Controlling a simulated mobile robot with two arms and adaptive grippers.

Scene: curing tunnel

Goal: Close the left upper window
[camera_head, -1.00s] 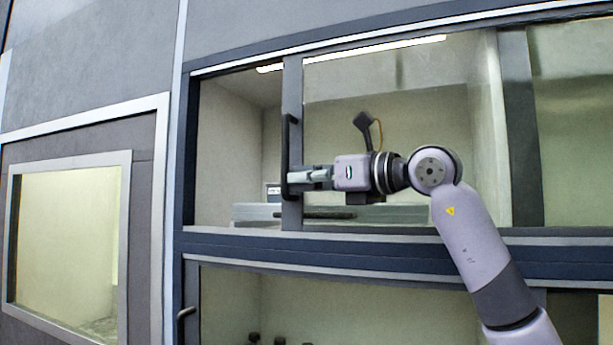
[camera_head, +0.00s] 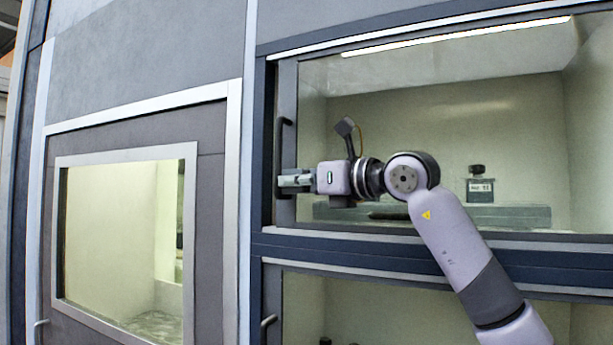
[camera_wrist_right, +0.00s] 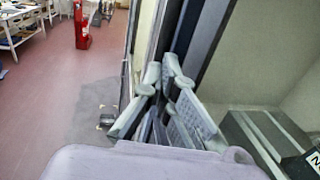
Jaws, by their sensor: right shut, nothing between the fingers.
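The left upper window (camera_head: 287,95) is a sliding glass pane with a grey upright edge. That edge now stands close to the dark left frame post (camera_head: 263,120); I cannot tell whether a thin gap is left. Its black bar handle (camera_head: 281,150) is upright on the edge. My right gripper (camera_head: 284,182) is shut and empty at the handle's lower end, pointing left; I cannot tell whether it touches. In the right wrist view its fingers (camera_wrist_right: 163,112) are together beside the dark window frame. My left gripper is not in view.
Behind the glass a small dark-topped bottle (camera_head: 480,186) stands on a grey block (camera_head: 520,216). Lower windows with a handle (camera_head: 268,321) lie below. A framed panel (camera_head: 120,235) is at the left. The right wrist view shows open red floor (camera_wrist_right: 50,85) and a fire extinguisher (camera_wrist_right: 82,25).

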